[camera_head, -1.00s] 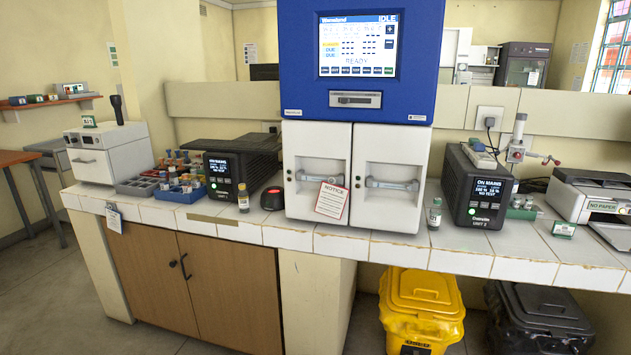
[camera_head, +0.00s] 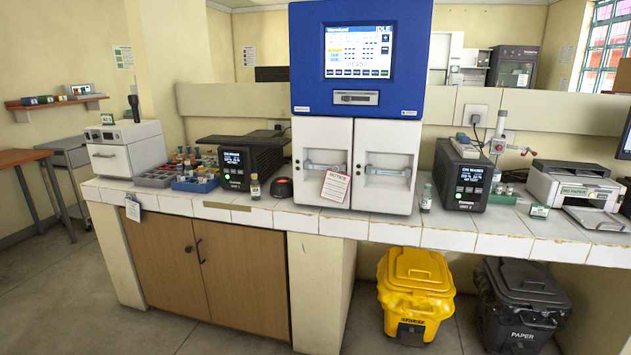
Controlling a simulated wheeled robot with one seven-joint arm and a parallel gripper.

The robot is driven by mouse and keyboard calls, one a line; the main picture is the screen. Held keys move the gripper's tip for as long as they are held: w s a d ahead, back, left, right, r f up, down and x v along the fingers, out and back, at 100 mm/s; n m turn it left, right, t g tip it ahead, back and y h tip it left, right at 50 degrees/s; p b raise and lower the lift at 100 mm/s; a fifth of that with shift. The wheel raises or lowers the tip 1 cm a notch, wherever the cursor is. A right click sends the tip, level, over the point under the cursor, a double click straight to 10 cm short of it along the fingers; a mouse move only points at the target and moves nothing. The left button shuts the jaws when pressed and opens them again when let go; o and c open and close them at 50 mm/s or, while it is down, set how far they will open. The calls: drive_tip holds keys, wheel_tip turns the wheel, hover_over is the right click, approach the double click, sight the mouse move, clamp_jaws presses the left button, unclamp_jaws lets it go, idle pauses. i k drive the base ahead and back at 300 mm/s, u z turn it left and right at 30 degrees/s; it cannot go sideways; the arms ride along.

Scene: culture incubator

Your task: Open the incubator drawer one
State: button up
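The incubator stands on the tiled bench, with a blue upper housing (camera_head: 361,60) and a lit screen (camera_head: 357,50) showing IDLE and READY. Below are two white drawer fronts side by side, the left one (camera_head: 322,146) and the right one (camera_head: 387,152), both closed. Each has a horizontal bar handle, the left handle (camera_head: 322,167) and the right handle (camera_head: 386,171). A NOTICE tag (camera_head: 335,187) hangs from the left handle. I cannot read which drawer is number one. My gripper is not in view.
The bench (camera_head: 300,220) holds two black units, one on the left (camera_head: 234,165) and one on the right (camera_head: 468,180). Small vials (camera_head: 255,187) stand near its front edge. A yellow bin (camera_head: 416,283) and a black bin (camera_head: 525,300) stand under it. Floor in front is clear.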

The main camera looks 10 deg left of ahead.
sight(319, 143)
drive_tip(key=k, duration=0.8)
drive_tip(key=u, duration=0.5)
drive_tip(key=i, duration=0.7)
drive_tip(key=u, duration=0.6)
drive_tip(key=i, duration=0.9)
drive_tip(key=z, duration=0.65)
drive_tip(key=i, duration=0.5)
drive_tip(key=z, duration=0.4)
